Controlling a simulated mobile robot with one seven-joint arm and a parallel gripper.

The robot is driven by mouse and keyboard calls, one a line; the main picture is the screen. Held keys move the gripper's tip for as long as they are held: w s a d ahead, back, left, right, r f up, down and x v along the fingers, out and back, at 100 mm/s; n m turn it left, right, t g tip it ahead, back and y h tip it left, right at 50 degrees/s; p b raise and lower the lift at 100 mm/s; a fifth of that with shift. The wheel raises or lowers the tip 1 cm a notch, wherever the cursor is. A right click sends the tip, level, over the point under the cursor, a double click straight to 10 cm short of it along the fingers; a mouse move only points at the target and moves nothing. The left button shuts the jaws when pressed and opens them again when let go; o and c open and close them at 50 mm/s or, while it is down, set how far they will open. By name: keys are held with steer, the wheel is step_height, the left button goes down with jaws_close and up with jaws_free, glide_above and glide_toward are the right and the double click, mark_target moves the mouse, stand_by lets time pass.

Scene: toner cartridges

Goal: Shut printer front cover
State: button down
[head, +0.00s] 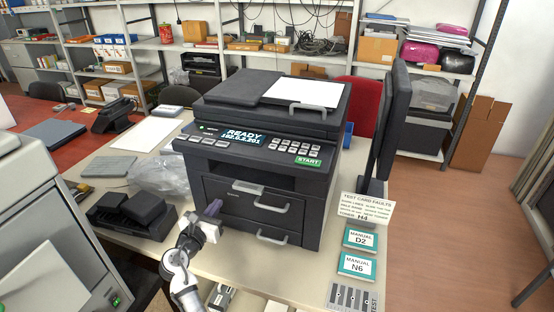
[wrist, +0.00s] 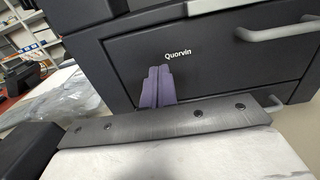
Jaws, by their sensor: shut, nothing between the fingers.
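The dark printer (head: 265,150) stands on the table in the head view, its display reading READY.
A lower drawer handle (head: 272,237) is under the cover. A black device (head: 132,213) and a clear plastic bag (head: 160,175) lie left of the printer. Two manuals (head: 358,251) lie at right, beside a dark monitor (head: 390,125). A red chair (head: 355,95) stands behind.

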steer(key=shift+v, duration=2.5)
